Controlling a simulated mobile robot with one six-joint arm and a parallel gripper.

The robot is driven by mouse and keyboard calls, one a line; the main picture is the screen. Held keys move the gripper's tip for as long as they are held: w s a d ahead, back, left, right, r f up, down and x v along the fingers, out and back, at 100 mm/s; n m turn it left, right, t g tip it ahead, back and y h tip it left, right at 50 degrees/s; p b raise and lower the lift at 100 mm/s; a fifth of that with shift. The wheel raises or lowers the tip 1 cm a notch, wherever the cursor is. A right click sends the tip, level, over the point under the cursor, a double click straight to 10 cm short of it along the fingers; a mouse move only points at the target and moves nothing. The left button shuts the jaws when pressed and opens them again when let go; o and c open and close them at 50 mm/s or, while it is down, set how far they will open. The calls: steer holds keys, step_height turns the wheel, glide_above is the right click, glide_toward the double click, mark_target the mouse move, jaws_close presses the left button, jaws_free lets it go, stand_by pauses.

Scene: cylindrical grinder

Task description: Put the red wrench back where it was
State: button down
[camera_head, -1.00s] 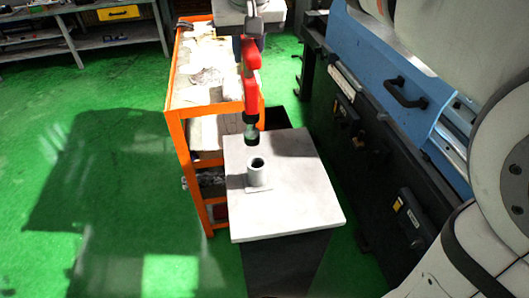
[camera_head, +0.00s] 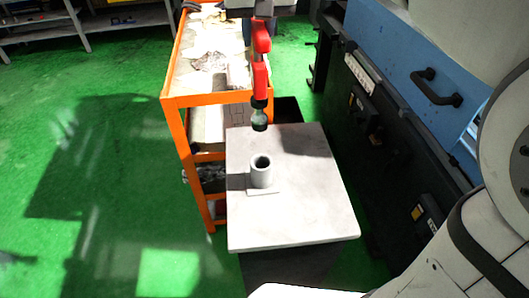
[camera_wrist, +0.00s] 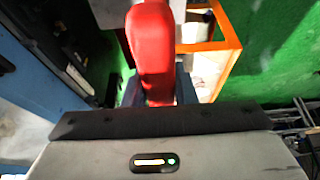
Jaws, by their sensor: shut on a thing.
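The red wrench (camera_head: 260,68) hangs roughly upright in the head view, with its dark, greenish lower tip pointing down. The tip is above and apart from the grey cylindrical holder (camera_head: 261,176). This holder is a short open tube on a small plate on the pale tabletop (camera_head: 300,215). My gripper (camera_head: 260,22) is at the top edge of the head view, shut on the wrench's upper part. In the wrist view the red wrench (camera_wrist: 152,50) stands out between the dark fingers of my gripper (camera_wrist: 157,90). Its lower tip is hidden there.
An orange-framed cart (camera_head: 188,99) with cluttered shelves stands left of and behind the table. A blue and black machine (camera_head: 400,60) runs along the right. A grey bench (camera_head: 75,30) is at the back left. Green floor (camera_head: 100,150) is open on the left.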

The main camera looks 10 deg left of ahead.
mark_target(259, 82)
steer(key=shift+w+f+b, duration=0.1)
steer(key=shift+f+b, duration=1.45)
steer(key=shift+f, duration=0.4)
step_height(259, 82, down, 18)
steer(key=shift+d+r, duration=0.1)
steer(key=shift+f, duration=0.2)
steer(key=c, duration=1.2)
jaws_free()
steer(key=shift+r, duration=0.15)
steer(key=v, duration=1.2)
steer(key=shift+b, duration=0.3)
